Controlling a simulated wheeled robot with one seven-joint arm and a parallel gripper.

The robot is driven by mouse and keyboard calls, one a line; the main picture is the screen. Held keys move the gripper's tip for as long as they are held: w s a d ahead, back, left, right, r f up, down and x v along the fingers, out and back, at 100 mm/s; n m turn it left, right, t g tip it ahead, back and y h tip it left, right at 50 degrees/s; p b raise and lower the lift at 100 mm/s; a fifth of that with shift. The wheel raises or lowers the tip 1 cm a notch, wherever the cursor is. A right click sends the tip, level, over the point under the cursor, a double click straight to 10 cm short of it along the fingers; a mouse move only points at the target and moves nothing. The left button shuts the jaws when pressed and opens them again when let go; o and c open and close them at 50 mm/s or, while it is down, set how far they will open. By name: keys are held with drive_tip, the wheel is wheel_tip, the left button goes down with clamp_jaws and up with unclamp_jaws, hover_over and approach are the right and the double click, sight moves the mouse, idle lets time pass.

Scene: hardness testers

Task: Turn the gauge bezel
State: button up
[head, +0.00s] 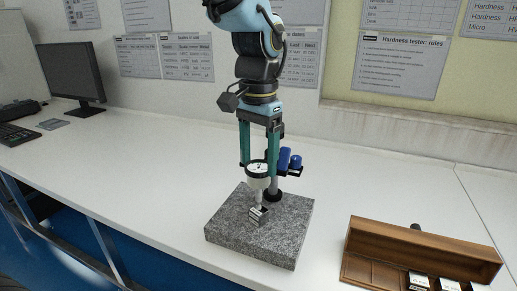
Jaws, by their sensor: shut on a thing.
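The gauge (258,183) is a small round dial with a white face and a dark bezel (249,174), tilted upward above a granite base (290,243). Its stem points down at a small metal block (258,216) on the granite. My gripper (259,167) reaches down from above with two long green fingers, one on each side of the dial. It is shut on the bezel. The fingers partly hide the stand behind the gauge.
A stand with blue knobs (290,160) rises from the granite just behind the gauge. A wooden box (372,273) with several small blocks lies at the front right. A monitor (70,75) and keyboard (14,136) are at the left. The white bench between is clear.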

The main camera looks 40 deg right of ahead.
sight(258, 166)
drive_tip(key=shift+d+m+p, duration=0.1)
drive_tip(key=shift+m+p, duration=0.95)
drive_tip(key=shift+m, duration=0.95)
drive_tip(key=o, duration=1.3)
wheel_tip(258, 166, up, 11)
drive_tip(key=shift+f+b, duration=0.1)
drive_tip(key=shift+b, duration=0.3)
